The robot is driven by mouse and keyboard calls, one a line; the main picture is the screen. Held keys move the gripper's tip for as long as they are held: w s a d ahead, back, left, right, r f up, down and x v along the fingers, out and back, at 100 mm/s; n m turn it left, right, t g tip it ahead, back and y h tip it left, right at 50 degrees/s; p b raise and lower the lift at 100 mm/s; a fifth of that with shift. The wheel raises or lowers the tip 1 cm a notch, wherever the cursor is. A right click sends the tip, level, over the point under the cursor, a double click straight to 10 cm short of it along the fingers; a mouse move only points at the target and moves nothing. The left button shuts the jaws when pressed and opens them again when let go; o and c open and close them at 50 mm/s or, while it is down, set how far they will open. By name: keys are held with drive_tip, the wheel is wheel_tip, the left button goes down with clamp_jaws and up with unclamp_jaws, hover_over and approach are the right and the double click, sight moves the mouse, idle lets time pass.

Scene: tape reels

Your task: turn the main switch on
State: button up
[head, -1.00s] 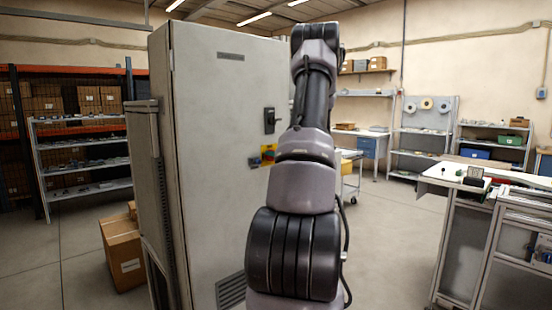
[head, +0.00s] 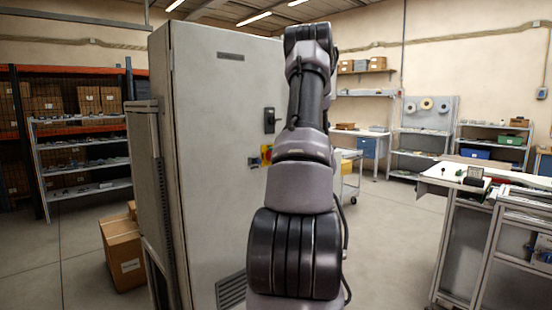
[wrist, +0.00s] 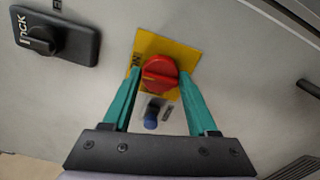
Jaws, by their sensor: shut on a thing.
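The main switch is a red rotary knob (wrist: 160,70) on a yellow plate (wrist: 150,43) on the grey cabinet door. In the wrist view the knob's raised grip bar lies roughly across the picture, slightly tilted. My gripper (wrist: 161,78) has teal fingers, one on each side of the red knob, and is shut on it. In the head view the yellow plate (head: 266,150) shows just left of my arm. My arm hides the gripper there.
A black lock handle (wrist: 52,38) is on the cabinet door near the switch. A blue knob (wrist: 151,120) sits between my fingers, near the red one. The tall grey cabinet (head: 205,130) stands before me. A cardboard box (head: 123,252) lies on the floor at left.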

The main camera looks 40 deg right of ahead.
drive_tip(key=shift+m, duration=0.4)
drive_tip(key=o, duration=1.4)
drive_tip(key=s, duration=0.7)
drive_tip(key=s+d, duration=0.1)
drive_tip(key=s, duration=0.2)
drive_tip(key=shift+s, duration=0.4)
